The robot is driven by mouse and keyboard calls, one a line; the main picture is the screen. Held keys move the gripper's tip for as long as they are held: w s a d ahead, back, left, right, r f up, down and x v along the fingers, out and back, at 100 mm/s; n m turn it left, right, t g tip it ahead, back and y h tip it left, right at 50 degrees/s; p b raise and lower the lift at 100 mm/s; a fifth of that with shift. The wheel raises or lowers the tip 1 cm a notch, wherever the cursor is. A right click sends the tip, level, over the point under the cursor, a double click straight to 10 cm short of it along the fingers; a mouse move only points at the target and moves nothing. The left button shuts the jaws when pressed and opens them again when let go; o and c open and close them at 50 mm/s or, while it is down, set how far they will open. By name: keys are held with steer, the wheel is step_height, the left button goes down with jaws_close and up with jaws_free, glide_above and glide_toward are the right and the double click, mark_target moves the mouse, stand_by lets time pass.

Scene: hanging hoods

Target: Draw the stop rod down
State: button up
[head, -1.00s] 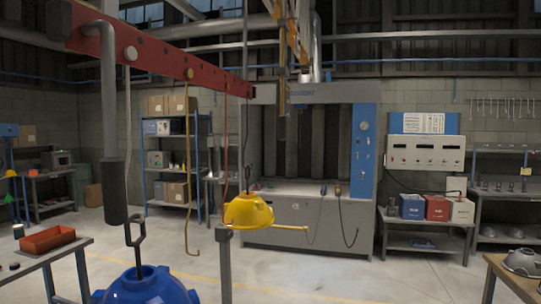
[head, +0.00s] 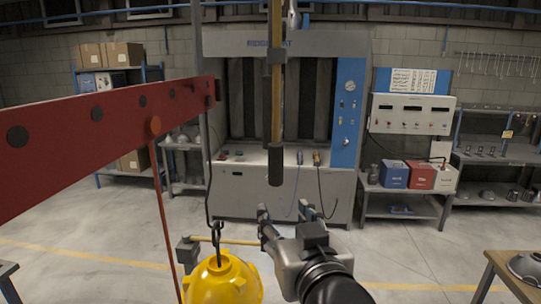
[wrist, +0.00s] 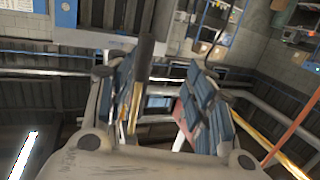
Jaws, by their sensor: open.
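A brass-coloured vertical rod (head: 276,110) with a dark cylindrical grip (head: 275,165) at its lower end hangs in the middle of the head view; it looks like the stop rod. My gripper (head: 286,212) is in the head view, below the grip, fingers pointing up and apart. In the wrist view my gripper (wrist: 155,75) is open, with its blue-grey finger pads on both sides. The dark grip (wrist: 146,55) and part of the brass rod (wrist: 134,110) show in the gap between them. I see no contact.
A red beam (head: 110,125) reaches in from the left. A red cord (head: 166,215) and a dark hook with a yellow hood (head: 222,285) hang from it, left of my gripper. A grey and blue booth (head: 245,180) stands behind.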

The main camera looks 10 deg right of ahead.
mark_target(277, 157)
step_height(277, 157, up, 5)
steer(key=d+t+h+p, duration=0.1)
steer(key=p, duration=0.1)
steer(key=shift+m, duration=0.3)
steer(key=w+p, duration=0.1)
steer(key=w, duration=0.5)
steer(key=w+p, duration=0.1)
steer(key=w, duration=0.5)
steer(key=w+d+p, duration=0.1)
steer(key=w, duration=0.5)
steer(key=shift+d+r, duration=0.1)
steer(key=shift+r, duration=0.05)
steer(key=shift+s, duration=0.1)
steer(key=shift+c, duration=0.3)
jaws_close()
